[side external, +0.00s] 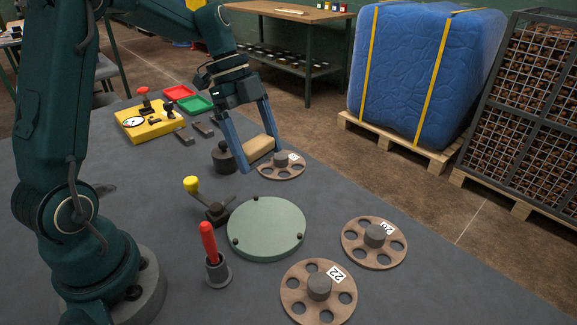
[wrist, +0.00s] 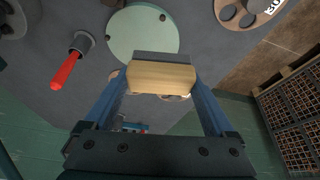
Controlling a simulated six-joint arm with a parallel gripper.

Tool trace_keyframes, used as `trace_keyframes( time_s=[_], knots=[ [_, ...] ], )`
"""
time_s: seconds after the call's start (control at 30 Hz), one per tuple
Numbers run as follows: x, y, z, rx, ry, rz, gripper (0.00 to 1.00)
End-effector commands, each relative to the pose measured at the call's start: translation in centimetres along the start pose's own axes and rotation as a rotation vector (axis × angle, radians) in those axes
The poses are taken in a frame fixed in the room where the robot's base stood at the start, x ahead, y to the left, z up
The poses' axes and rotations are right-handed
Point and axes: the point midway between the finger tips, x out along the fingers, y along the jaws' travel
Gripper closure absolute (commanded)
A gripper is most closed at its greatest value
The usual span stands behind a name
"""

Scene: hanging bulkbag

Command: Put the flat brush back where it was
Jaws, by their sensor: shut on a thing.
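My gripper (side external: 261,157) points down beyond the green round plate. Its two blue fingers are shut on a block with a pale wooden body (side external: 257,149), which I take to be the flat brush. In the wrist view the wooden body (wrist: 160,77) spans between the fingers (wrist: 160,84), with a grey strip along its far edge. Its underside and any contact with the table are hidden. A brown holed disc (side external: 287,170) lies just right of the fingers, partly behind them. A dark knobbed weight (side external: 223,157) stands close on the left.
The green round plate (side external: 267,228) lies mid-table. Two numbered discs (side external: 374,242) (side external: 296,297) lie at right and front. A yellow-knobbed lever (side external: 207,203) and a red handle in a cup (side external: 210,250) stand upright. A yellow box (side external: 150,123) and red and green trays (side external: 196,104) sit behind.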

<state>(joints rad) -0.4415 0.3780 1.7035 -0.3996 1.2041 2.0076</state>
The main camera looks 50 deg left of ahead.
Motion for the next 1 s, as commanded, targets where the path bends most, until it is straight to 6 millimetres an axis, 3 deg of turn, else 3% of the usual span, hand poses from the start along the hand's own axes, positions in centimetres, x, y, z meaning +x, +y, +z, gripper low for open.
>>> trace_keyframes(
  time_s=[0.1, 0.3, 0.57, 0.67, 1.0],
  knots=[
    [-0.9, -2.9, 0.5, -0.077, 0.001, -0.039, 0.63],
    [-1.7, -6.4, 1.4, -0.171, 0.007, -0.086, 0.63],
    [-0.9, -8.5, 2.3, -0.195, 0.01, -0.1, 0.63],
    [0.4, -8.6, 1.7, -0.197, 0.012, -0.088, 0.63],
    [7.1, -10.2, -3.2, -0.194, 0.011, -0.087, 0.63]
  ],
)
